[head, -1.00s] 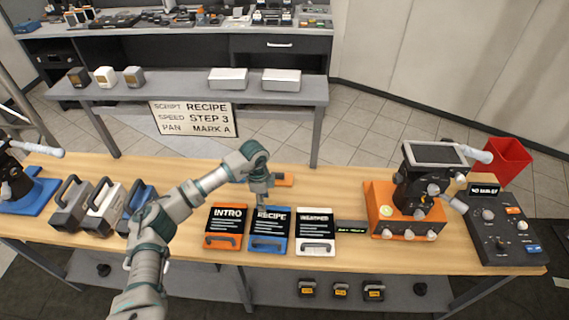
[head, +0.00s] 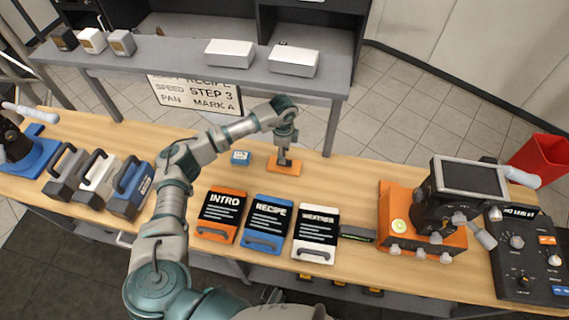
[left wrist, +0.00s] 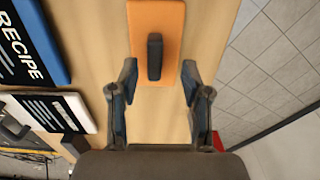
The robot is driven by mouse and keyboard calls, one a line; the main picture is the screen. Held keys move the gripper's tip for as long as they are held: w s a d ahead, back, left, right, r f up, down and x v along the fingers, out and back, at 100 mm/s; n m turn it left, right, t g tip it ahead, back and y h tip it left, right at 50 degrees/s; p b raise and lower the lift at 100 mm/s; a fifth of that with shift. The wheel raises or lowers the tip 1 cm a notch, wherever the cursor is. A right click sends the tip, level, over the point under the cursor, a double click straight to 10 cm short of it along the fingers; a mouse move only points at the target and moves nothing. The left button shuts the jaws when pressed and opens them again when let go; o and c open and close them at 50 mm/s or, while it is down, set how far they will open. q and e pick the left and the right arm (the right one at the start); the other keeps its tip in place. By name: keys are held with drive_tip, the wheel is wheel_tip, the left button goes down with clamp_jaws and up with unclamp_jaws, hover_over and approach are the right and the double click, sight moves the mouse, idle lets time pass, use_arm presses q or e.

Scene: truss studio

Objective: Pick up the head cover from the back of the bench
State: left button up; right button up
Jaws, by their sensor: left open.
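The head cover, a flat orange plate (head: 276,171) with a dark upright handle, lies at the back edge of the wooden bench. It also shows in the left wrist view as an orange plate (left wrist: 172,22) with its black handle (left wrist: 155,55) in the middle. My left gripper (head: 284,158) is directly over the plate, pointing down, and hides part of the handle in the head view. In the left wrist view my left gripper (left wrist: 159,78) is open, one finger on each side of the handle, with gaps on both sides. My right gripper is not in view.
Three boards, INTRO (head: 222,215), RECIPE (head: 267,222) and WEATHER (head: 316,234), lie in front of the cover. An orange-based camera unit (head: 425,215) stands to the right. Bare wood lies right of the cover.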

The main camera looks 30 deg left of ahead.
use_arm(q)
drive_tip(key=f, duration=0.4)
drive_tip(key=shift+s+d, duration=0.2)
drive_tip(key=shift+d+f, duration=0.1)
drive_tip(key=shift+f, duration=0.05)
drive_tip(key=shift+c, duration=0.7)
clamp_jaws()
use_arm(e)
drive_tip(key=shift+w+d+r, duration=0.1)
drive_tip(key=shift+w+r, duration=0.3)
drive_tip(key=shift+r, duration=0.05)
